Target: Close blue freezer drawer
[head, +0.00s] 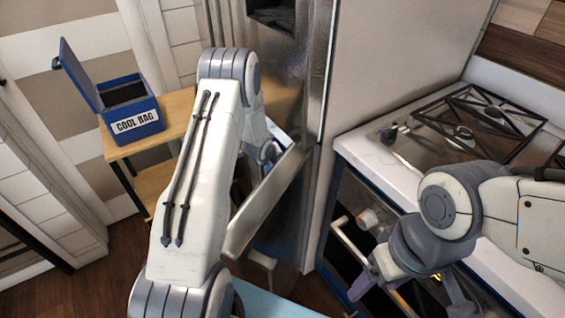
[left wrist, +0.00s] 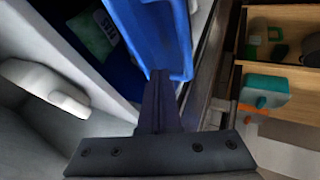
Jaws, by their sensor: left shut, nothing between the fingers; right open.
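The blue freezer drawer (left wrist: 150,35) fills the top middle of the left wrist view and stands out from the pale freezer interior. Green and white packs (left wrist: 95,35) lie beside its blue wall. My left gripper (left wrist: 158,76) is shut and empty, with its fingertips at the lower edge of the blue front; I cannot tell if they touch. In the head view my left arm hides most of this gripper and the drawer; a steel freezer front (head: 268,205) stands out beside them. My right gripper (head: 415,290) is open and empty in front of the oven.
The left wrist view shows wooden compartments with a teal item (left wrist: 264,88). A hob (head: 470,125) and oven handle (head: 355,250) are at right.

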